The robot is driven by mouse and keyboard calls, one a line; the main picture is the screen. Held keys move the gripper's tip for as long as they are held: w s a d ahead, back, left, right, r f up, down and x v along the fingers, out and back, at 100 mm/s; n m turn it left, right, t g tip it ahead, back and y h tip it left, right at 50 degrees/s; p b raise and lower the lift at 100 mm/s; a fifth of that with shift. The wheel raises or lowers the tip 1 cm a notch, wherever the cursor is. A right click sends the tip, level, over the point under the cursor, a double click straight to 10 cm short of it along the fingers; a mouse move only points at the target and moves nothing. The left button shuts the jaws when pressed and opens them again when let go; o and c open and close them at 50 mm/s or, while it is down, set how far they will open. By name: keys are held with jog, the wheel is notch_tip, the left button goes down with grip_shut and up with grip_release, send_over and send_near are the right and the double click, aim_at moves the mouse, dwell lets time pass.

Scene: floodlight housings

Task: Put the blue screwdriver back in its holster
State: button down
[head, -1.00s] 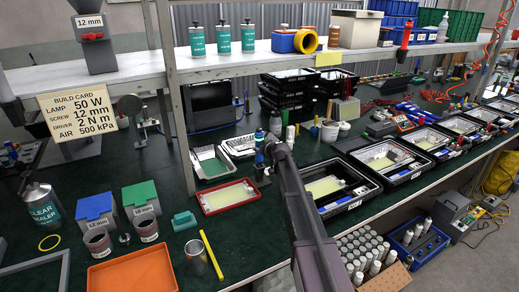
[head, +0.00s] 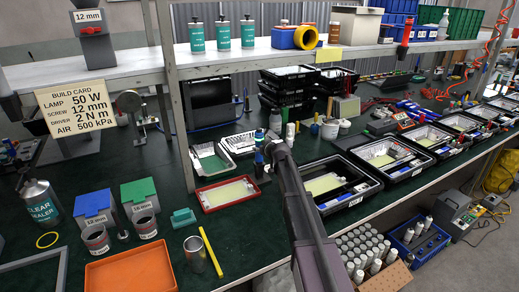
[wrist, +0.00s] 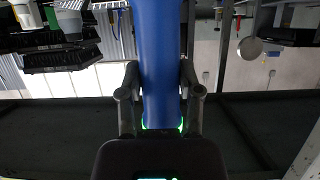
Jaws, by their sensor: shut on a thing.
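My gripper (wrist: 160,88) is shut on a thick blue handle, which I take to be the blue screwdriver (wrist: 160,50). In the wrist view the handle runs from between the fingers up past the top edge, so its far end is out of view. In the head view my gripper (head: 264,160) is small and partly hidden by my arm, above the bench behind the red-rimmed tray. I cannot make out a holster for certain in either view.
A red-rimmed tray (head: 203,199) and a black housing tray (head: 316,205) lie on either side of my arm. Stacked black trays (head: 265,104) stand behind. A shelf (head: 240,64) on posts overhangs the bench.

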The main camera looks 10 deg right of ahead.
aim_at(260, 129)
jog(key=shift+f+b, duration=0.65)
jog(key=shift+f, duration=0.05)
jog(key=shift+c, duration=1)
grip_release()
jog(key=shift+r, duration=0.1)
jog(key=shift+r, duration=0.15)
notch_tip(260, 129, up, 13)
jog(key=p, duration=1.3)
jog(key=s+f+m+g+h, duration=0.1)
jog(key=s+f+g, duration=0.3)
jog(key=s, duration=1.1)
jog(key=s+f+m+g+h, duration=0.1)
jog(key=s+f+g, duration=0.2)
jog(key=s, duration=1.2)
jog(key=s+f+m+g+h, duration=0.1)
jog(key=s+f+g, duration=0.3)
jog(key=s, duration=1.1)
jog(key=shift+a+f+m+g+h, duration=0.35)
jog(key=shift+g+h, duration=0.25)
jog(key=shift+g, duration=0.3)
